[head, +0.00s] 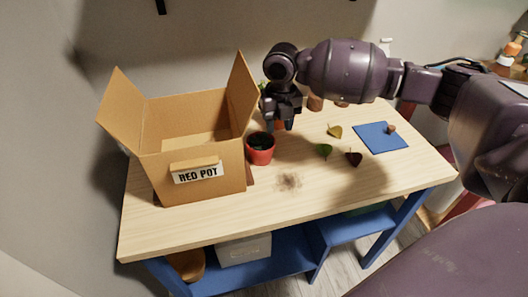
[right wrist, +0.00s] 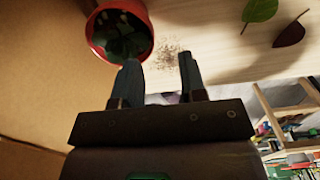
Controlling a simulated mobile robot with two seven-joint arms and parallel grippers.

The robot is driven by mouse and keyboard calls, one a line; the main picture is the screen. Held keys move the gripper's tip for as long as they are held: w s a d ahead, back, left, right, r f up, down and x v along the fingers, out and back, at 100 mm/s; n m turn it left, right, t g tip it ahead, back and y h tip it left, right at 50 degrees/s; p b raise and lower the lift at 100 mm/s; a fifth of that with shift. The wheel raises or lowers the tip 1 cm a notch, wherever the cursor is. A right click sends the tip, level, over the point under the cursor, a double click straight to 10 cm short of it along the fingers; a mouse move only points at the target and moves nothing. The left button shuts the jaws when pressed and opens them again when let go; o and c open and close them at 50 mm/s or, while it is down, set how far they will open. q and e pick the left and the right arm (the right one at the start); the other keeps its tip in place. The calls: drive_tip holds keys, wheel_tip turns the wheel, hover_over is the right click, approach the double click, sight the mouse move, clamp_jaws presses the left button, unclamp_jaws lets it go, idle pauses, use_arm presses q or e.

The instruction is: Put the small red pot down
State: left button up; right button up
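The small red pot (head: 260,150), with dark soil and a green plant in it, stands upright on the wooden table just right of the cardboard box. It also shows in the right wrist view (right wrist: 97,41), at the upper left. My right gripper (head: 284,122) is above and just behind the pot in the head view. In the right wrist view its two fingers (right wrist: 158,72) are apart with nothing between them. The left fingertip overlaps the pot's rim in the picture; I cannot tell if they touch. My left gripper is in neither view.
The open cardboard box (head: 200,187), labelled "RED POT", stands at the table's left. A blue mat (head: 378,143) with a small brown object lies at the right. Yellow, green and dark red leaves (head: 354,158) and a soil patch (head: 289,181) lie between. The table's front (head: 330,195) is clear.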

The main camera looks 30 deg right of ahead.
sight(261, 150)
drive_tip(key=f+b, duration=0.1)
drive_tip(key=f, duration=0.3)
drive_tip(key=shift+w+f, duration=0.1)
drive_tip(key=shift+w, duration=0.1)
drive_tip(key=shift+s+f, duration=0.2)
drive_tip(key=shift+f, duration=0.15)
drive_tip(key=c, duration=0.4)
drive_tip(key=shift+w+f, duration=0.1)
drive_tip(key=shift+w, duration=0.05)
clamp_jaws()
drive_tip(key=shift+r, duration=0.2)
